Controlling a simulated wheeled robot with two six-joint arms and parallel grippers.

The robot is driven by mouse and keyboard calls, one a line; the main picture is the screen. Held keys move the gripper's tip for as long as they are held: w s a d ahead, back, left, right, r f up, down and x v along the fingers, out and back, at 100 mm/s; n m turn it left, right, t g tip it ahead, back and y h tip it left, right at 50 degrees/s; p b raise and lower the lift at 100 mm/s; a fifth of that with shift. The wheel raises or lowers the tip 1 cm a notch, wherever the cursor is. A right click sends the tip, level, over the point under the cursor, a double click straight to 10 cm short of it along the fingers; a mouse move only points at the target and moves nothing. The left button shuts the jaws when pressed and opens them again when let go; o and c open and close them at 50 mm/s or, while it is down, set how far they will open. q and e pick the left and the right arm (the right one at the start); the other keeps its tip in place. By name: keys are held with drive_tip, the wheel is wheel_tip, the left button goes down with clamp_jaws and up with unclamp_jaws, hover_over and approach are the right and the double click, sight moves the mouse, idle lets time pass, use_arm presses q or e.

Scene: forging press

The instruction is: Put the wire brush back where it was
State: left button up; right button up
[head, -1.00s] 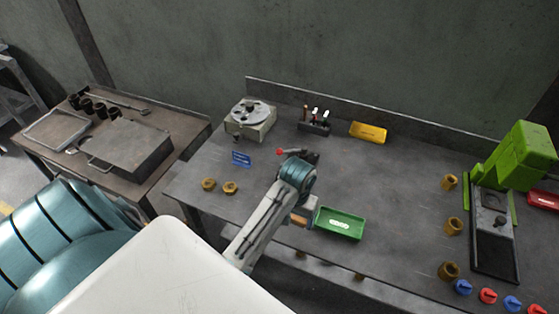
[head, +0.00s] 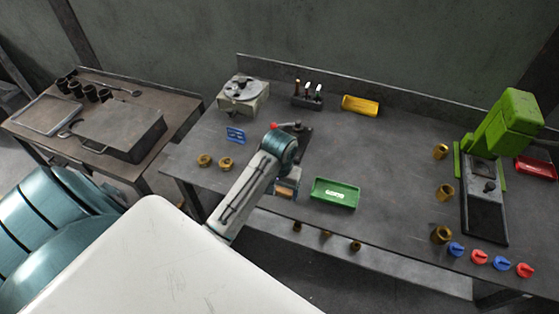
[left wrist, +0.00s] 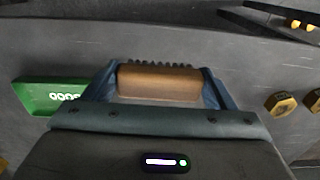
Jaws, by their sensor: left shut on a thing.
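The wire brush (left wrist: 160,82) has a brown wooden block with a row of dark bristles on its far edge. My left gripper (left wrist: 157,90) is shut on it, with a blue finger at each end of the block. In the head view my left gripper (head: 287,183) holds the brush (head: 285,191) just left of the green tray (head: 335,193), over the bench. I cannot tell whether the brush touches the bench top. My right gripper is not in view.
A dark fixture with a red-tipped lever (head: 296,127) stands behind my left arm, partly hidden. Two brass nuts (head: 214,161) lie to the left. A tool rack (head: 307,100) and yellow tray (head: 360,105) stand at the back, the green press (head: 503,130) at right. The bench middle is clear.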

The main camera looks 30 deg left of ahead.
sight(280, 188)
use_arm(q)
drive_tip(key=shift+w+a+p, duration=0.35)
drive_tip(key=shift+w+a, duration=0.4)
drive_tip(key=shift+w, duration=0.3)
wheel_tip(280, 188, down, 3)
drive_tip(key=shift+w+f+p, duration=0.1)
drive_tip(key=shift+w+p, duration=0.05)
drive_tip(key=shift+p, duration=0.75)
drive_tip(key=shift+f, duration=0.25)
drive_tip(key=shift+f, duration=0.15)
drive_tip(key=o, duration=0.9)
